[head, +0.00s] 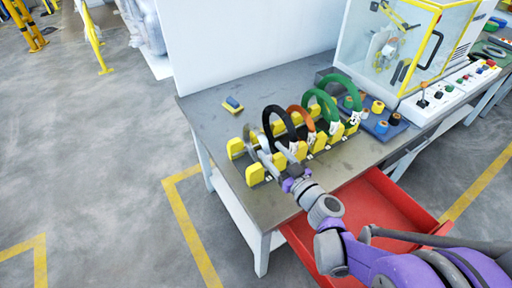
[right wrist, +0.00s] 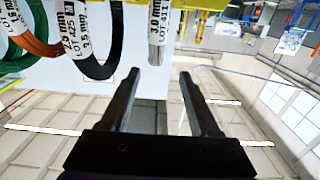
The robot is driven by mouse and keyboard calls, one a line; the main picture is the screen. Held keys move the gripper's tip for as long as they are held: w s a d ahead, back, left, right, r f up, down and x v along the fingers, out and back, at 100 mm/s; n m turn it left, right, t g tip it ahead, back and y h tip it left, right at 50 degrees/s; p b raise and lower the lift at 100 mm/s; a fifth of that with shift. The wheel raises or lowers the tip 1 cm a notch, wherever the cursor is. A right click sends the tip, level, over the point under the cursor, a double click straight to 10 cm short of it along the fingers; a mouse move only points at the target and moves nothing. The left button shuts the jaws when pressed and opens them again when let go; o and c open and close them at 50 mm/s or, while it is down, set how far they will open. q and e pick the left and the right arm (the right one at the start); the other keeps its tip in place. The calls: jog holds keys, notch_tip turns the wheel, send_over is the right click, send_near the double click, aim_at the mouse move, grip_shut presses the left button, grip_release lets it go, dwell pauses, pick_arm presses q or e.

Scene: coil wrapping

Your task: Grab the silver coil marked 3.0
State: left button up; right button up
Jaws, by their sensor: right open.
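The silver coil (head: 249,137) stands upright at the left end of the yellow rack (head: 255,175) on the table. In the right wrist view, its white tag (right wrist: 161,20) reads 3.0 mm, and the silver coil's edge (right wrist: 155,56) hangs just ahead of the fingertips, roughly in line with the gap. My right gripper (head: 273,166) is open and empty, close to the rack's near side; its two dark fingers (right wrist: 160,75) are spread and appear apart from the coil. It partly hides the coil's lower part in the head view. My left gripper is out of view.
A black coil (head: 268,120) stands beside the silver one, then an orange coil (head: 292,109) and two green coils (head: 339,78). A blue-yellow item (head: 233,104) lies behind. Tape rolls (head: 382,126) and a glass-walled machine (head: 395,45) are right. A red drawer (head: 385,195) is open below.

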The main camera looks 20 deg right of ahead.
aim_at(262, 140)
jog(key=w, duration=0.5)
jog(key=shift+w+a, duration=0.2)
jog(key=shift+a, duration=0.1)
jog(key=w, duration=0.5)
jog(key=shift+w+r, duration=0.1)
jog(key=shift+r, duration=0.1)
grip_shut()
dwell(0.8)
